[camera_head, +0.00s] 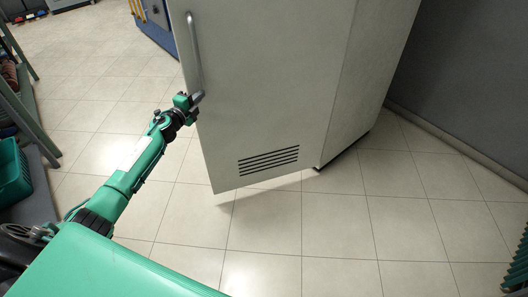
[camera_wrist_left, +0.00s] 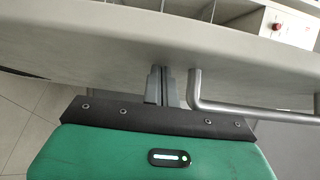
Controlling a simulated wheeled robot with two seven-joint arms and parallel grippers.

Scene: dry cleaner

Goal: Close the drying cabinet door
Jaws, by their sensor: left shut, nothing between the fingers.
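The drying cabinet (camera_head: 355,95) is a tall pale grey box at the centre top of the head view. Its door (camera_head: 255,80) faces me, with a slotted vent near the bottom and a vertical bar handle (camera_head: 194,45) by its left edge. The door's lower left corner stands out over the floor, and the door looks ajar. My left gripper (camera_head: 190,101) is shut and empty at the lower end of the handle. In the left wrist view its fingers (camera_wrist_left: 165,86) are against or very near the door face, beside the handle's bent end (camera_wrist_left: 196,92). My right gripper is not in view.
A green crate (camera_head: 12,175) stands on a rack at the left edge. A blue unit (camera_head: 155,22) is behind the door at the top left. A dark wall (camera_head: 470,90) rises at the right. The tiled floor (camera_head: 330,240) in front of the cabinet is clear.

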